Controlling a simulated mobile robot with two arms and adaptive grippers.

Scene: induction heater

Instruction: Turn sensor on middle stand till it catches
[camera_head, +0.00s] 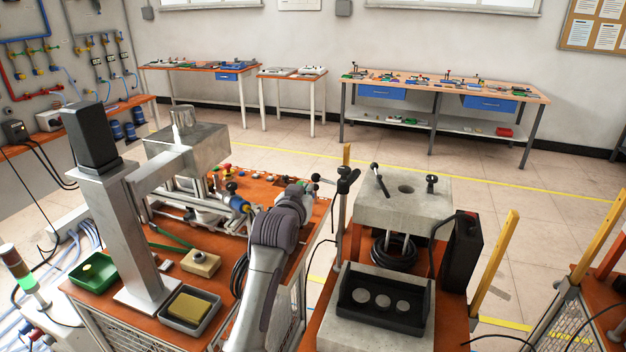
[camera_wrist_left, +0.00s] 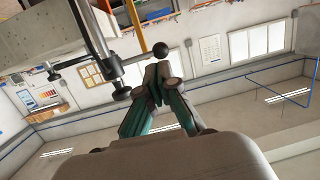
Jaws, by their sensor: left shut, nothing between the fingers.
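The middle stand is a thin upright metal post (camera_head: 340,225) beside the concrete-grey block. A dark sensor head (camera_head: 345,184) with a short side arm sits on its top. In the left wrist view the post (camera_wrist_left: 92,32) slants across the upper left, with a crossbar and dark knobbed ends. A black ball end (camera_wrist_left: 160,49) of it lies just beyond my fingertips. My left gripper (camera_head: 310,187) is shut and empty, just left of the sensor head. In the left wrist view its fingertips (camera_wrist_left: 163,74) come together near the ball; whether they touch it, I cannot tell.
A grey block (camera_head: 400,214) with a hole and small black-knobbed parts stands right of the post. A black tray (camera_head: 385,320) with several discs is in front. A tall metal column (camera_head: 125,235) stands left on the orange bench. Yellow posts (camera_head: 495,262) rise at right.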

